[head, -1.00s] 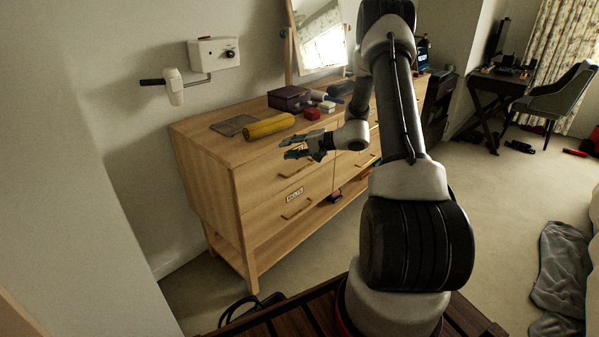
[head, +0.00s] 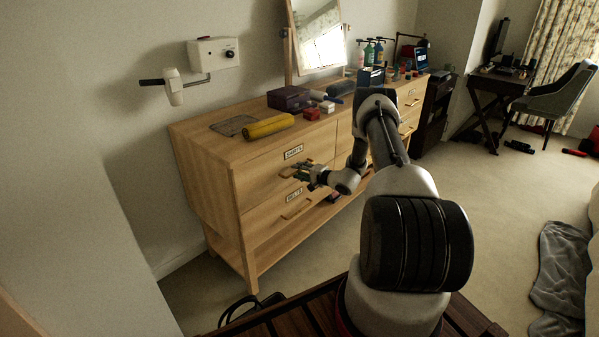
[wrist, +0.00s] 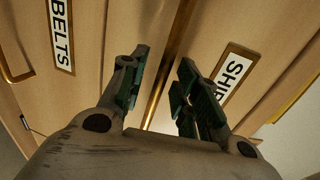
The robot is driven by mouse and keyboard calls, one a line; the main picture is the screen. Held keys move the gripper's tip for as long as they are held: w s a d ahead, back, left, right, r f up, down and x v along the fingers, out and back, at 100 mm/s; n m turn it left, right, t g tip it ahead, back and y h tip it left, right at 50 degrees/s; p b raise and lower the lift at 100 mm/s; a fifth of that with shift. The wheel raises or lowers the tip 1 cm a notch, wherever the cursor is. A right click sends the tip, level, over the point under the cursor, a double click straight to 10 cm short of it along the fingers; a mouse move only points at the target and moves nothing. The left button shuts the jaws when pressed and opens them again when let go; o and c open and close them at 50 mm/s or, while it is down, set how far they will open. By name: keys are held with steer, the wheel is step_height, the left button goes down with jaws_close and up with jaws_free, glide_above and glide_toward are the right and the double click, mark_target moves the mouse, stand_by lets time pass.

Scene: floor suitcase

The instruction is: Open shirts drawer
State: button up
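The shirts drawer (head: 262,176) is the upper left drawer of a wooden dresser and looks closed. Its label (head: 293,152) reads SHIRTS in the head view; the label shows partly in the wrist view (wrist: 234,73). My gripper (head: 303,171) is at the front of this drawer, by its brass handle (head: 288,172). In the wrist view my gripper (wrist: 162,62) is open, with green-padded fingers on either side of the brass handle (wrist: 160,82). I cannot tell whether the fingers touch the handle. In the head view the gripper partly hides the handle.
The belts drawer (head: 262,222) is below, with its own handle (head: 297,208). A yellow roll (head: 268,126), a purple box (head: 289,98) and small items stand on the dresser top (head: 205,140).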

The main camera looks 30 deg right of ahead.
steer(key=shift+w+a+f, duration=0.1)
steer(key=shift+w+a, duration=0.05)
steer(key=shift+w, duration=0.1)
jaws_close()
steer(key=f+v, duration=0.3)
steer(key=v, duration=1.4)
steer(key=s+f+v, duration=0.1)
steer(key=f+v, duration=0.3)
steer(key=v, duration=1.4)
steer(key=shift+s+d, duration=0.2)
steer(key=shift+s, duration=0.2)
steer(key=shift+f, duration=0.15)
jaws_free()
